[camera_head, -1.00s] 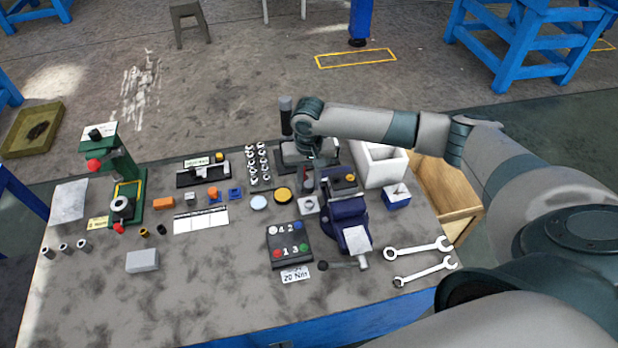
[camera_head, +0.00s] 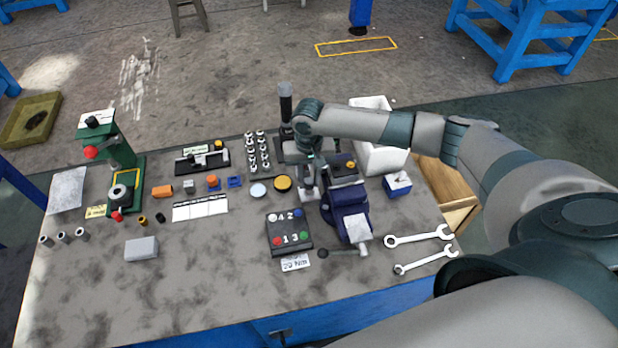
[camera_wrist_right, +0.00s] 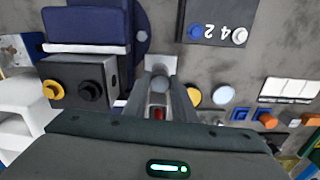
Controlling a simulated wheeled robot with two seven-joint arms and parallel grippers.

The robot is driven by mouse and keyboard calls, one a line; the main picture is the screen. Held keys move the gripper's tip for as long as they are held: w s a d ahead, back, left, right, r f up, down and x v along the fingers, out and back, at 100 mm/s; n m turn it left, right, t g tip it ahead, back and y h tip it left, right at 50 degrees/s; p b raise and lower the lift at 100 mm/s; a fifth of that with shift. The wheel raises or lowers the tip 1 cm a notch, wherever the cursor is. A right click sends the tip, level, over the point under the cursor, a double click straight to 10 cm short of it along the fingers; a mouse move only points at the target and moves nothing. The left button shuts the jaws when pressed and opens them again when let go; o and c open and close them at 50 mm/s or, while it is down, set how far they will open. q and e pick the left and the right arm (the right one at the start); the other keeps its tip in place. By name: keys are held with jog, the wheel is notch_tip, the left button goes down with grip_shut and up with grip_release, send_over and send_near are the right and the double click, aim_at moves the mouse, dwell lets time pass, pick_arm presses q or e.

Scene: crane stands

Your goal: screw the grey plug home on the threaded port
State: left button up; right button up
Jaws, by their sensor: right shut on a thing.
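My right gripper (camera_head: 309,186) points down at a small pale square stand (camera_head: 306,194) beside the blue vise. In the right wrist view its fingers (camera_wrist_right: 159,98) are shut on a small grey round piece, seemingly the grey plug (camera_wrist_right: 160,84), at the pale stand (camera_wrist_right: 160,64). I cannot tell whether the plug is lifted off the stand. A dark block (camera_wrist_right: 72,70) next to the vise carries a yellow round fitting (camera_wrist_right: 52,90) and a black one (camera_wrist_right: 90,91). The black one may be the threaded port; its thread is too small to see. My left gripper is out of view.
The blue vise (camera_head: 348,212) stands close to the right gripper. A numbered black pad (camera_head: 289,236), yellow disc (camera_head: 282,183) and pale disc (camera_head: 258,190) lie to its left. A white bin (camera_head: 382,158) and two wrenches (camera_head: 420,237) are at right. The front left bench is mostly clear.

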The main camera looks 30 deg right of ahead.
jog(key=shift+f, duration=0.85)
dwell(0.5)
jog(key=p, duration=0.1)
jog(key=m+p, duration=0.1)
jog(key=shift+r+m+p, duration=0.25)
jog(key=shift+m+p, duration=0.05)
jog(key=m+p, duration=0.2)
jog(key=p, duration=0.1)
jog(key=shift+f+m+p, duration=0.15)
jog(key=shift+m+p, duration=0.35)
jog(key=shift+m, duration=0.2)
jog(key=shift+f, duration=0.1)
